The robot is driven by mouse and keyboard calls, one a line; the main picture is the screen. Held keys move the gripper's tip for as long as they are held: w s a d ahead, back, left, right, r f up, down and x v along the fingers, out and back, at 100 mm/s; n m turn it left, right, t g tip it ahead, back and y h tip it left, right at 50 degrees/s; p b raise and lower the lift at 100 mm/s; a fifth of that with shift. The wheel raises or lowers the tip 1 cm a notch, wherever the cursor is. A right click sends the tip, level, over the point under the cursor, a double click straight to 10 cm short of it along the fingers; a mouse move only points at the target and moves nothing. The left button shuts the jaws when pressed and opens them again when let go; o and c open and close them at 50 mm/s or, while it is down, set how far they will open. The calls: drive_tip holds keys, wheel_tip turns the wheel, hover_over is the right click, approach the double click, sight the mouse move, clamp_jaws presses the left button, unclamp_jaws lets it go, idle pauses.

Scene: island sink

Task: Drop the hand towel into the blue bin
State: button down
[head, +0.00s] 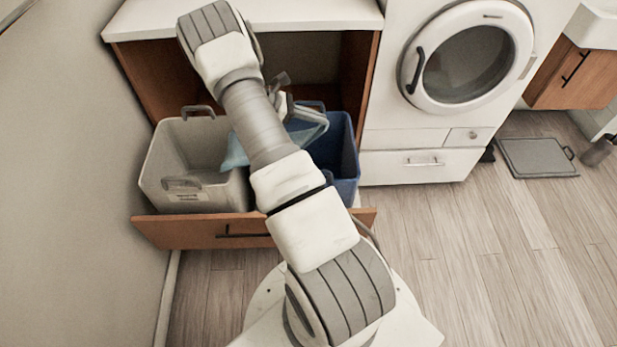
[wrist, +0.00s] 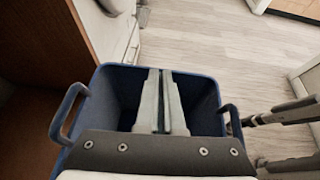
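The light blue hand towel (head: 235,152) shows left of my arm, by the right side of the grey bin. A pale bluish patch also shows right of the arm, near the fingers. My arm hides the middle of the cloth. My gripper (head: 318,122) is over the blue bin (head: 347,160). In the wrist view my gripper (wrist: 162,75) has its fingers close together above the blue bin (wrist: 205,100). It appears shut on the towel, but the grip itself is hidden. No cloth is plain in the wrist view.
The grey bin (head: 165,165) stands left of the blue bin in the pulled-out drawer (head: 190,232). A white counter (head: 310,14) overhangs behind, and a washer (head: 470,90) stands to the right. The floor at right is mostly clear; a grey scale-like slab (head: 537,157) lies there.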

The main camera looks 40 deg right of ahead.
wheel_tip(320, 180, down, 6)
drive_tip(key=b, duration=0.3)
drive_tip(key=shift+r, duration=0.15)
drive_tip(key=c, duration=1)
unclamp_jaws()
drive_tip(key=shift+o, duration=0.3)
drive_tip(key=o, duration=0.9)
drive_tip(key=shift+o, duration=0.2)
drive_tip(key=r+t+y+p, duration=0.1)
drive_tip(key=p, duration=0.1)
drive_tip(key=w+a+r+y+p, duration=0.1)
drive_tip(key=r+p, duration=0.1)
drive_tip(key=a+r+t+y+p, duration=0.1)
drive_tip(key=p, duration=0.2)
drive_tip(key=shift+w+a+r+t+y, duration=0.25)
drive_tip(key=shift+w+r+t+y, duration=0.05)
drive_tip(key=shift+w+r+y, duration=0.1)
